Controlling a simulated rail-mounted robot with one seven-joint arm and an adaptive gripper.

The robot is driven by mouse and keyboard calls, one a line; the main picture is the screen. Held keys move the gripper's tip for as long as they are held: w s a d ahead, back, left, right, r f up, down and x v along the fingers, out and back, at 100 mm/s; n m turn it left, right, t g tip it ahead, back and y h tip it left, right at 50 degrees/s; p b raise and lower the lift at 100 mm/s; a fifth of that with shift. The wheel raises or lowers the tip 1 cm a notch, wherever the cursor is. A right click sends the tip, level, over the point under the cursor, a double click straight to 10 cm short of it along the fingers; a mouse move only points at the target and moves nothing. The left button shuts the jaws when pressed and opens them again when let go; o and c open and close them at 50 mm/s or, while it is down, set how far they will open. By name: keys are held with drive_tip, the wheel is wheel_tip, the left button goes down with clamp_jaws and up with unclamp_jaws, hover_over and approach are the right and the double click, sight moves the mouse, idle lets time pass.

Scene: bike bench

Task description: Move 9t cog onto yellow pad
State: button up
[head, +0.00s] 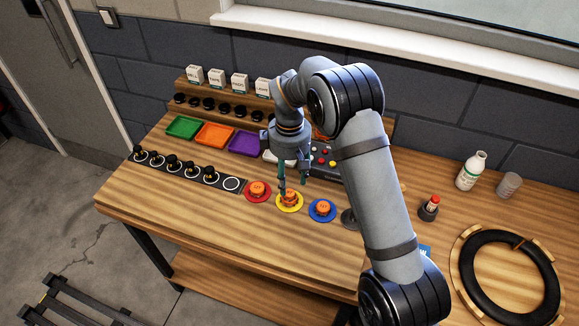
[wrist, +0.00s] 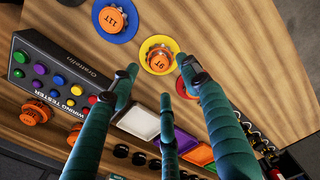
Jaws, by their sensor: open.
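The 9T cog (wrist: 159,60) is orange and lies flat on the round yellow pad (wrist: 147,43), with yellow rim showing around it. In the head view the cog (head: 290,198) also sits on the yellow pad (head: 290,209). My gripper (head: 289,183) is over this pad, its teal fingers pointing down. In the wrist view my gripper (wrist: 160,79) has its fingers spread with nothing between them, and the cog lies just beyond the tips. A fingertip overlaps the cog in the head view; I cannot tell whether they touch.
An orange cog sits on the red pad (head: 245,195) to the left, and an 11T cog (wrist: 114,19) on the blue pad (head: 322,218) to the right. The wiring tester (wrist: 52,74) and coloured trays (head: 214,135) stand behind. The front bench strip is clear.

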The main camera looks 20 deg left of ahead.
sight(289, 191)
wheel_tip(289, 191, up, 7)
drive_tip(key=shift+b, duration=0.3)
drive_tip(key=shift+f, duration=0.25)
wheel_tip(289, 191, down, 12)
drive_tip(key=p, duration=0.2)
drive_tip(key=shift+r+p, duration=0.25)
drive_tip(key=shift+p, duration=0.1)
drive_tip(key=shift+w+a, duration=0.1)
drive_tip(key=shift+r+b, duration=0.4)
drive_tip(key=shift+b, duration=0.15)
drive_tip(key=shift+r, duration=0.9)
